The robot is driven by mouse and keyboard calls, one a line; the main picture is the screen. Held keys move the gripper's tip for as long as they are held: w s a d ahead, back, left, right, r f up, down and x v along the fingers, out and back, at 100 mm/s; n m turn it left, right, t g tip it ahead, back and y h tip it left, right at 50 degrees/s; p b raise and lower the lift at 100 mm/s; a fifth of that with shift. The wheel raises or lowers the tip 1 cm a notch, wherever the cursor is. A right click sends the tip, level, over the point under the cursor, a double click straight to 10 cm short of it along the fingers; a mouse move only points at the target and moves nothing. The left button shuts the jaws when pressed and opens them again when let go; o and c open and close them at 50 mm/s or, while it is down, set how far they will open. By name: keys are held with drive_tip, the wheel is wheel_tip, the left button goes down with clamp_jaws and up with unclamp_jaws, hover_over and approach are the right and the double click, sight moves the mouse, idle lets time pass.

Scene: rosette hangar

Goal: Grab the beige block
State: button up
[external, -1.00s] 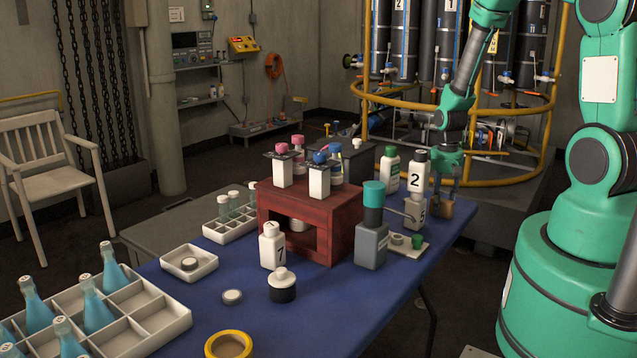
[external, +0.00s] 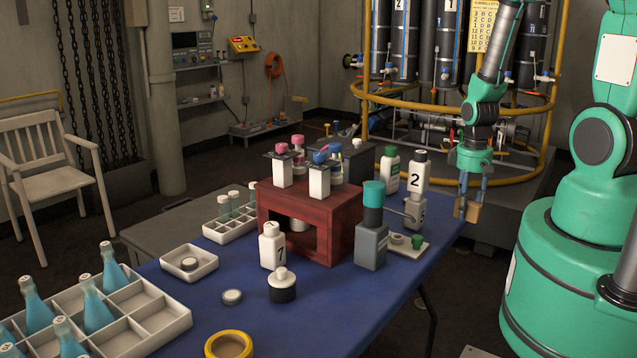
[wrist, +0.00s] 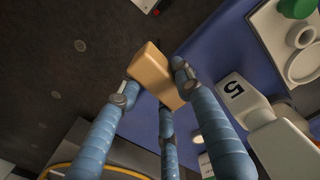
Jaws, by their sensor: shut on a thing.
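The beige block (external: 467,209) is held between the fingers of my gripper (external: 468,205) at the right edge of the blue table. In the wrist view, the block (wrist: 158,75) sits tilted between the blue fingertips of my gripper (wrist: 152,84), which are shut on it. Dark floor and the blue table edge show behind it there. In the external view the block hangs by the table's far right corner, apart from the bottles. Part of the block is hidden by the fingers.
The blue table (external: 330,310) carries a white bottle marked 2 (external: 415,180) on another bottle, near my gripper. A bottle marked 5 (wrist: 240,95) shows in the wrist view. A grey bottle with a teal cap (external: 371,243) and a red stand (external: 330,205) are further left.

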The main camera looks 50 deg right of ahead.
sight(476, 206)
drive_tip(key=shift+s+a+r, duration=0.1)
drive_tip(key=shift+s+a, duration=0.45)
drive_tip(key=shift+s, duration=0.2)
drive_tip(key=shift+s+a+r, duration=0.1)
drive_tip(key=shift+s+a, duration=0.45)
drive_tip(key=shift+s, duration=0.2)
